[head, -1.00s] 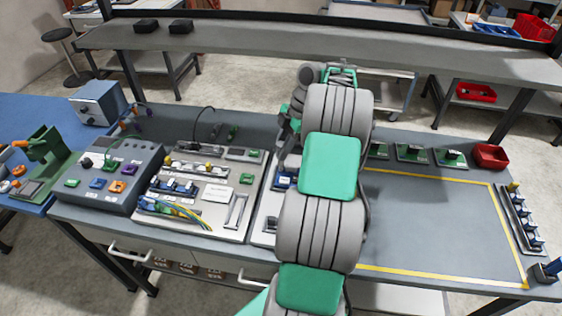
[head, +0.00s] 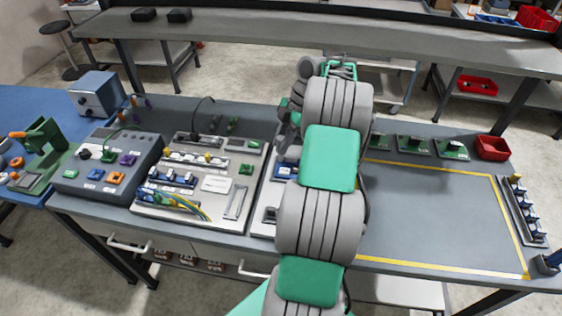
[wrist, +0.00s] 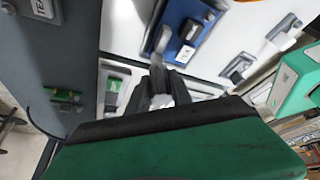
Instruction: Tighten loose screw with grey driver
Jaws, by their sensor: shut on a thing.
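My gripper (wrist: 165,84) shows in the wrist view with its dark fingers close together, shut on a slim grey piece (wrist: 160,44) that looks like the grey driver. The held piece is only partly visible. Beyond it is a blue block (wrist: 186,43) with a black part, mounted on a pale panel (wrist: 234,28). In the head view my arm hides the gripper and most of this panel. I cannot make out the loose screw in either view.
In the head view a panel with coloured wires (head: 247,192) and a grey control box (head: 68,178) stand left of my arm. A yellow-outlined area (head: 430,215) to the right is clear. A red bin (head: 492,148) and a rack of blue parts (head: 524,212) lie at the right.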

